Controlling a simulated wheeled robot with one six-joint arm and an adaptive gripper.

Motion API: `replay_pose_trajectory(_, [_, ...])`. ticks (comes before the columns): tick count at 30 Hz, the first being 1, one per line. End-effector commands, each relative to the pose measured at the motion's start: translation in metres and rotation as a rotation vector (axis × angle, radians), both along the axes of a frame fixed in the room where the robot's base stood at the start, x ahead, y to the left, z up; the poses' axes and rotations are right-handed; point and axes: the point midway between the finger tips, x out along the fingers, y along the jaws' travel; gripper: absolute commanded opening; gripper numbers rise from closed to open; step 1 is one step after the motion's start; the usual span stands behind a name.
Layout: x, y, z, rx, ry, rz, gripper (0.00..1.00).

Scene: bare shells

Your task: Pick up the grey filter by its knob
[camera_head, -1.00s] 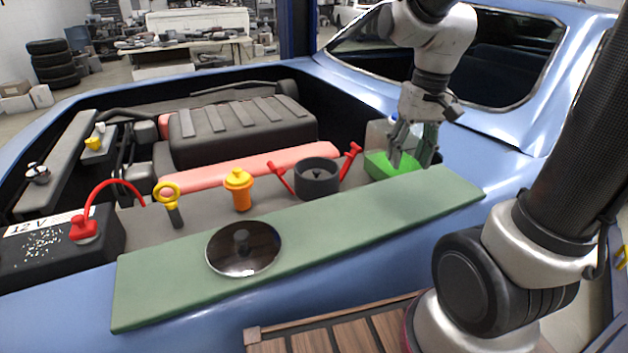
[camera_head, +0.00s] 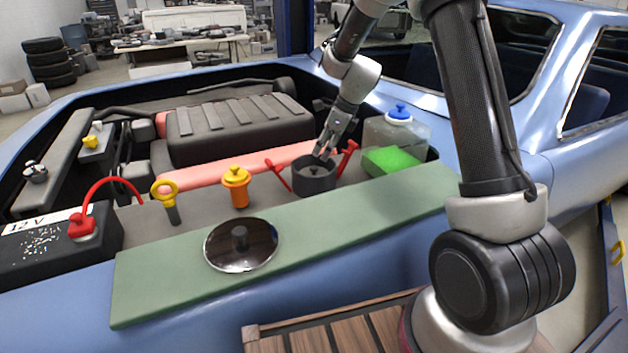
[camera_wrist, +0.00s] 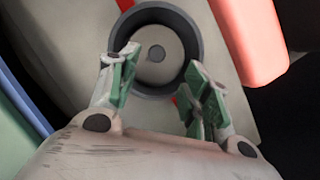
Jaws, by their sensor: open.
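The grey filter (camera_wrist: 170,42) lies inside a dark round housing (camera_wrist: 197,42), with its small round knob (camera_wrist: 156,53) in the middle. In the head view the housing (camera_head: 314,182) stands open behind the green mat, and my gripper hides much of the filter. My gripper (camera_head: 324,154) points down over the housing's mouth. In the wrist view my gripper (camera_wrist: 160,63) is open and empty, with green-padded fingers spread to either side below the knob. The exact height of the fingertips above the knob is hard to tell.
Red clamps flank the housing. A dark, shiny lid (camera_head: 240,245) lies on the green mat (camera_head: 350,216). An orange, yellow-capped part (camera_head: 236,188) and a yellow ring handle (camera_head: 166,192) stand left. A reservoir with a blue cap (camera_head: 398,111) and green fluid stands right.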

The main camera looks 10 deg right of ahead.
Motion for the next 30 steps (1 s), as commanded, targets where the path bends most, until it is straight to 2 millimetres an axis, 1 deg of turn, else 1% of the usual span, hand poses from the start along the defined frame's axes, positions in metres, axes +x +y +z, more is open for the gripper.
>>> replay_pose_trajectory(3, [0.002, 0.005, -0.014, 0.000, 0.005, 0.000, 0.48])
replay_pose_trajectory(8, [0.004, 0.011, -0.027, 0.000, 0.003, 0.001, 0.48])
replay_pose_trajectory(16, [0.011, 0.026, -0.063, -0.001, 0.004, 0.002, 0.48])
replay_pose_trajectory(18, [0.012, 0.028, -0.067, -0.001, 0.003, 0.003, 0.48])
replay_pose_trajectory(23, [0.012, 0.028, -0.066, -0.001, 0.002, 0.003, 0.48])
replay_pose_trajectory(24, [0.012, 0.028, -0.066, -0.001, 0.002, 0.003, 0.44])
replay_pose_trajectory(26, [0.012, 0.027, -0.066, -0.001, 0.002, 0.003, 0.33])
replay_pose_trajectory(30, [0.012, 0.027, -0.066, -0.001, 0.002, 0.003, 0.08])
